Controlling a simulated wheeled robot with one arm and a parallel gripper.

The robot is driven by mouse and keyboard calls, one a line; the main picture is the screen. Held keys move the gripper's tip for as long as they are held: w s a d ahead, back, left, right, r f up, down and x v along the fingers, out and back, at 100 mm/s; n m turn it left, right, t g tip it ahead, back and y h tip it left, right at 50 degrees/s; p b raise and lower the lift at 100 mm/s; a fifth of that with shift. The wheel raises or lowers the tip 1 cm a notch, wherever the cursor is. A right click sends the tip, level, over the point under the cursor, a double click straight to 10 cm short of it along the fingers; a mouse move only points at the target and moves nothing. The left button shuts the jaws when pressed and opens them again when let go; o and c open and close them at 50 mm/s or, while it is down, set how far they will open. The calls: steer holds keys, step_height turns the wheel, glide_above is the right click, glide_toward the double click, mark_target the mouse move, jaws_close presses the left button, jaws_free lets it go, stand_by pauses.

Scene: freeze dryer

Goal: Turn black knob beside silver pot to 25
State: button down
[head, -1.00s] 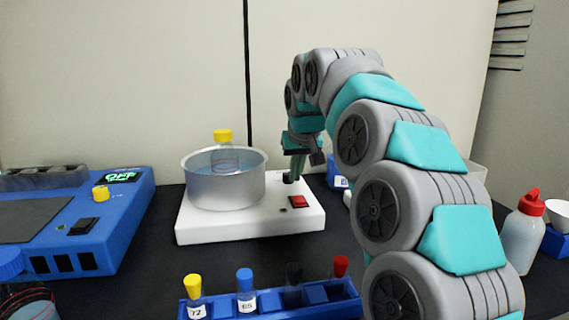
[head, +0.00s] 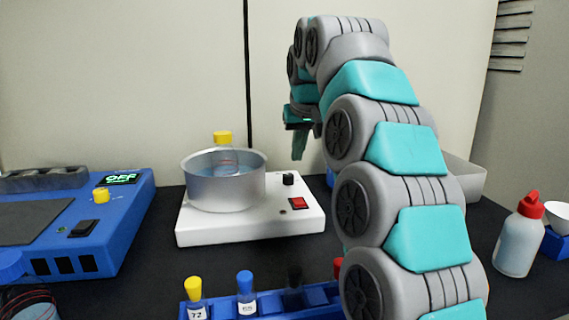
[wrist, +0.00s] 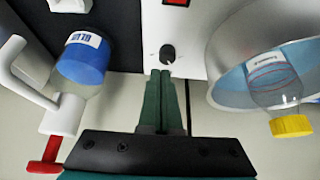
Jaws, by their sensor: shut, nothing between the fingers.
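The black knob (head: 289,179) stands on the white hot plate base (head: 250,229), right of the silver pot (head: 226,190) and behind a red switch (head: 298,203). In the wrist view the knob (wrist: 168,54) shows a pale pointer line and lies just beyond my fingertips. The pot holds liquid and a flask with a yellow cap (head: 222,138). My gripper (head: 299,150) is raised above the knob and apart from it. Its fingers (wrist: 165,78) are together and empty in the wrist view. Any scale numbers around the knob are too small to read.
A blue device (head: 75,225) with a display reading OFF stands at the left. A blue rack (head: 265,303) with capped vials is in front. A red-capped bottle (head: 520,235) is at the right.

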mark_target(288, 179)
steer(key=shift+a, duration=0.1)
steer(key=shift+s+a+r, duration=0.1)
steer(key=shift+a+r, duration=0.5)
steer(key=shift+a, duration=0.3)
steer(key=shift+s+f, duration=0.1)
step_height(288, 179, down, 7)
steer(key=b, duration=0.6)
steer(key=shift+w+p, duration=0.35)
stand_by(0.6)
